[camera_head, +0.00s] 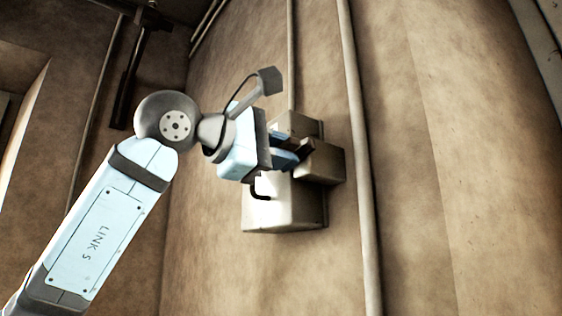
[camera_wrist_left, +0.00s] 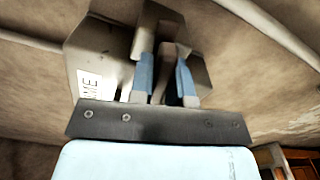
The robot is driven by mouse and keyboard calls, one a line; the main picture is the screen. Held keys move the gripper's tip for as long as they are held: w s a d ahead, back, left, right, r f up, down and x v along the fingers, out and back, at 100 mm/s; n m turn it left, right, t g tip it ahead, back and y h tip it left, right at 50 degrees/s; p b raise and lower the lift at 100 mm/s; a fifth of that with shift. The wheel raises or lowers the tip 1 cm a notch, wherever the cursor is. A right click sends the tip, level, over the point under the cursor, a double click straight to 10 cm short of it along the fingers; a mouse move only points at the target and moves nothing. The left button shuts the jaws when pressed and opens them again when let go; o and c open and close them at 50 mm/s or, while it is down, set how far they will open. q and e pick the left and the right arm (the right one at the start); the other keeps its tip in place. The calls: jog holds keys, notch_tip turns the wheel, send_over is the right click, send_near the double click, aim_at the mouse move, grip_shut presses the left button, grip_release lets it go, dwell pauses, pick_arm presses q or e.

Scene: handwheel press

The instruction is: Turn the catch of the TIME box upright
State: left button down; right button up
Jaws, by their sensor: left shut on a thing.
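The TIME box (camera_head: 285,212) is a pale grey-beige box on the brown wall in the head view, with smaller blocks at its upper right. In the left wrist view the box (camera_wrist_left: 95,48) is at left, its white label (camera_wrist_left: 90,86) partly hidden and reading "ME". My left gripper (camera_head: 296,158) is in front of the box, its blue fingers reaching to the right. In the wrist view the gripper (camera_wrist_left: 164,72) is shut on a narrow brownish piece, apparently the catch (camera_wrist_left: 162,74). The fingers hide much of it, so I cannot tell its angle. My right gripper is not in view.
A vertical pipe (camera_head: 358,150) runs on the wall just right of the box. A thinner pipe (camera_head: 291,55) comes down from above to the box. A dark bracket (camera_head: 130,70) is on the wall at upper left. The wall right of the pipes is clear.

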pick_arm(q)
jog(key=n+b, duration=0.1)
jog(key=n, duration=0.1)
jog(key=n+b, duration=0.2)
jog(key=shift+f+n, duration=0.2)
jog(key=shift+n, duration=0.1)
jog(key=n+b, duration=0.3)
jog(key=n, duration=0.1)
jog(key=shift+n+b, duration=0.3)
jog(key=shift+b, duration=0.05)
jog(key=n+b, duration=0.2)
jog(key=n, duration=0.2)
jog(key=shift+r+b, duration=0.15)
jog(key=shift+b, duration=0.2)
jog(key=shift+r+n+b, duration=0.1)
jog(key=shift+n+b, duration=0.4)
jog(key=shift+n, duration=0.4)
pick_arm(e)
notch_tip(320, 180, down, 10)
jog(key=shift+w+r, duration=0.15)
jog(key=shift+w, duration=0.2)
pick_arm(q)
jog(key=shift+n, duration=0.3)
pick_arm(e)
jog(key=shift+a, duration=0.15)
pick_arm(q)
jog(key=c, duration=1.1)
grip_release()
jog(key=shift+a, duration=0.1)
